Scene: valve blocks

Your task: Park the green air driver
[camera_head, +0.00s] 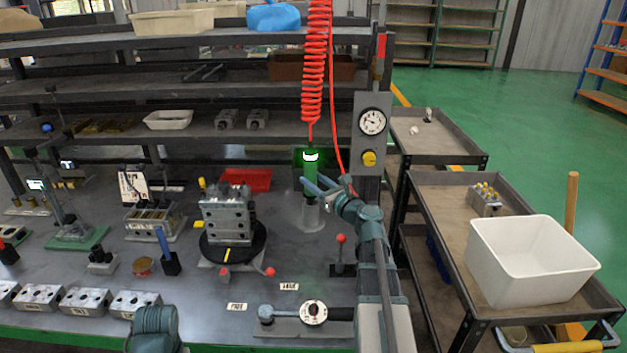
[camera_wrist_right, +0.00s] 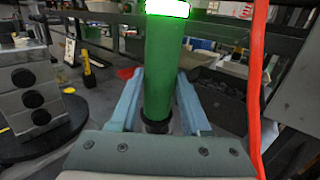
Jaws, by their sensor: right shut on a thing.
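The green air driver (camera_head: 310,170) hangs upright under a red coiled hose (camera_head: 314,70), with a bright lit band near its top. My right gripper (camera_head: 318,187) is shut on the driver's green body. In the right wrist view the driver (camera_wrist_right: 160,75) stands between the two blue fingers (camera_wrist_right: 157,105), with a dark collar at its lower end. A pale, see-through cup-like holder (camera_head: 311,218) stands on the bench directly below the driver in the head view. I cannot tell whether the driver's tip is inside it. My left gripper's fingers are not in view.
A valve block (camera_head: 228,215) sits on a black round turntable left of the driver. A red tray (camera_head: 246,180) lies behind it. A post with a gauge (camera_head: 372,122) stands to the right. A red-knobbed lever (camera_head: 341,255) stands in front. Bare bench lies between turntable and holder.

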